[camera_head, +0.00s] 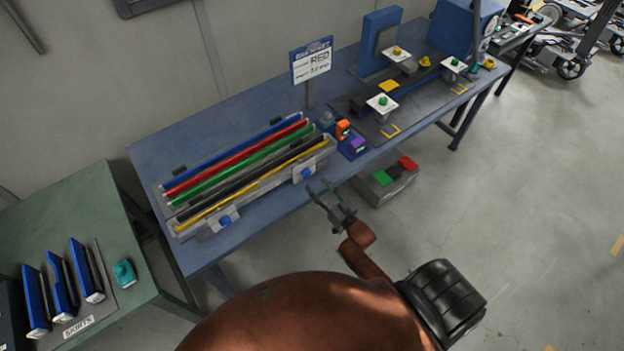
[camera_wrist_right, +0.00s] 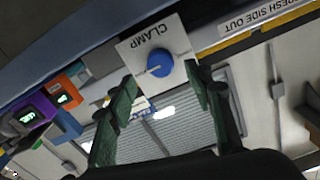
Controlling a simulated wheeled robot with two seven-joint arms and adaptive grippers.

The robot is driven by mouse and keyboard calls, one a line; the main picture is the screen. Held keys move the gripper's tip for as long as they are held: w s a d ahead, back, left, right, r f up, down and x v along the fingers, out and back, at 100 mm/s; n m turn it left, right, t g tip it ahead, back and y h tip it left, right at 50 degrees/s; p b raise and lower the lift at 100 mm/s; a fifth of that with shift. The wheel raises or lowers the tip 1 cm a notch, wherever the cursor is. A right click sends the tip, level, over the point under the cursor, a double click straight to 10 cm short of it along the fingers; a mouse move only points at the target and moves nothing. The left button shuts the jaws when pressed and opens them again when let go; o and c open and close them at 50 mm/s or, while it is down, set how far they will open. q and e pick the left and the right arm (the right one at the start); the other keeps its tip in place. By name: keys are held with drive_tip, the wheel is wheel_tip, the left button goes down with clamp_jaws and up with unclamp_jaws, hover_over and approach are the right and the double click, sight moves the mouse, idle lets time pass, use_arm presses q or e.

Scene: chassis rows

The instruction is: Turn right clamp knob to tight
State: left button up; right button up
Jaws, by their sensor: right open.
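The right clamp knob (camera_head: 307,171) is a round blue knob on a pale plate at the front right end of the rod rack. In the right wrist view, the blue knob (camera_wrist_right: 160,65) sits on a white plate marked CLAMP (camera_wrist_right: 133,48), with a short pale mark towards its left edge. My right gripper (camera_head: 319,187) is open and empty just in front of this knob. In the right wrist view, my right gripper's green fingers (camera_wrist_right: 157,84) are spread, with the knob ahead between them; I see no contact. My left gripper is not in view.
The left clamp knob (camera_head: 225,221) is at the rack's other end. Orange (camera_head: 344,130) and purple (camera_head: 353,146) devices stand right of the rack on the blue bench (camera_head: 150,150). A box with green and red tops (camera_head: 385,187) sits below the bench. Open floor lies right.

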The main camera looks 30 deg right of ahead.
drive_tip(key=s, duration=0.6)
drive_tip(key=shift+d, duration=0.25)
drive_tip(key=s+f+g+b, duration=0.1)
drive_tip(key=s+f+g, duration=0.2)
drive_tip(key=s+f, duration=0.55)
drive_tip(key=s+f+n+g+h+b, duration=0.1)
drive_tip(key=s+f+g, duration=0.2)
drive_tip(key=f, duration=1.1)
drive_tip(key=s+f+g+b, duration=0.1)
drive_tip(key=s+f+g, duration=0.35)
drive_tip(key=f, duration=0.75)
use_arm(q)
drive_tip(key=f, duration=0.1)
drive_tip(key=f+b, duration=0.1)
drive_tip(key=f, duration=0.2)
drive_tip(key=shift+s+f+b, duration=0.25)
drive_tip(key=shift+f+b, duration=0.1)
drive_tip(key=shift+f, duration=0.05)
use_arm(e)
drive_tip(key=s+a+f+g, duration=0.1)
drive_tip(key=s+f, duration=0.4)
drive_tip(key=s, duration=0.5)
drive_tip(key=s+a+f+n+g, duration=0.1)
drive_tip(key=s+f, duration=0.4)
drive_tip(key=s, duration=0.5)
drive_tip(key=s+a+f+g, duration=0.3)
drive_tip(key=s+f+g, duration=0.1)
drive_tip(key=s, duration=0.6)
drive_tip(key=shift+f+n, duration=0.4)
drive_tip(key=shift+f, duration=0.5)
